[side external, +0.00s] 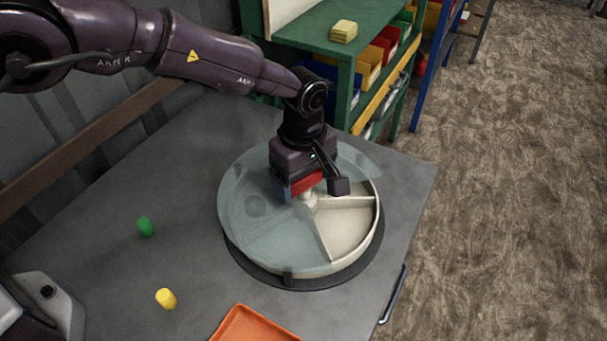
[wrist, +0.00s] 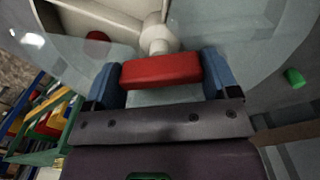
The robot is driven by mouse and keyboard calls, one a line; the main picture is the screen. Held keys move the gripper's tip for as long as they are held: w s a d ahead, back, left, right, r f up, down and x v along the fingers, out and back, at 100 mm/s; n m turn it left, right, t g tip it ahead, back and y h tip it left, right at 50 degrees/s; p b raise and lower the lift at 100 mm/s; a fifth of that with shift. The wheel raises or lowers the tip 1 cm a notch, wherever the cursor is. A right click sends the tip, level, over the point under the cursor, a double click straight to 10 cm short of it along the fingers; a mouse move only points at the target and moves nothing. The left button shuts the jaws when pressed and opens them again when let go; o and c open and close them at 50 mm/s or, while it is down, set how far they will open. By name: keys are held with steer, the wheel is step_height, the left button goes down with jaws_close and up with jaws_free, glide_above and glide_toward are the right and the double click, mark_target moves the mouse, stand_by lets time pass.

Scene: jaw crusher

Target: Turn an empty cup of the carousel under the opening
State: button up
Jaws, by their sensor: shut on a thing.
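The carousel (side external: 371,243) is a round cream tray with dividers, under a translucent lid (side external: 245,235) with a wedge-shaped opening. At the front right of the opening, a cream cup (side external: 345,228) shows bare and empty; part of another cup (side external: 352,190) shows behind a divider. My gripper (wrist: 161,75) is over the middle of the carousel, its blue fingers shut on a red bar (wrist: 160,69) beside the pale hub (wrist: 157,38). In the wrist view a dark red piece (wrist: 97,36) lies in a cup; I cannot tell whether the lid covers it. A dark round shape (side external: 256,206) shows through the lid.
A green peg (side external: 146,226) and a yellow peg (side external: 166,298) stand on the grey table at the left. An orange tray (side external: 254,325) is at the front edge. A green shelf (side external: 345,70) with coloured bins stands behind the table.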

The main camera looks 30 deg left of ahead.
steer(key=shift+n, duration=0.5)
steer(key=shift+d, duration=0.1)
steer(key=o, duration=1.2)
steer(key=shift+c, duration=0.2)
step_height(320, 180, up, 13)
stand_by(0.4)
